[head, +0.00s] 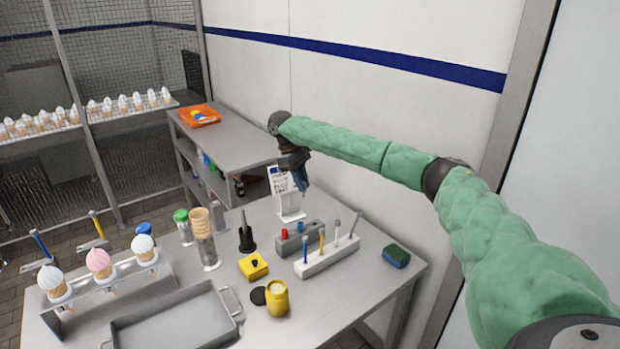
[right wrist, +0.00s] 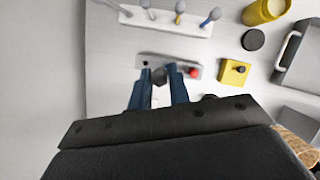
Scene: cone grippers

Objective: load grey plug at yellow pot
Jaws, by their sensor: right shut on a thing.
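My right gripper (head: 300,184) is above the back of the table, its dark blue fingers pointing down. In the right wrist view the gripper (right wrist: 158,82) is shut on a small dark grey piece between its fingertips, likely the grey plug (right wrist: 158,75); the fingers partly hide it. Behind it shows the grey block (right wrist: 142,59) with a red plug (right wrist: 193,71). The yellow pot (head: 277,300) stands open near the table's front. My left gripper is out of view.
A black lid (head: 258,296) lies beside the pot. A yellow block with a black knob (head: 254,267), a white rack of tools (head: 325,262), a metal tray (head: 175,325) and an ice cream cone stand (head: 125,290) surround it. A green-blue sponge (head: 396,255) lies right.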

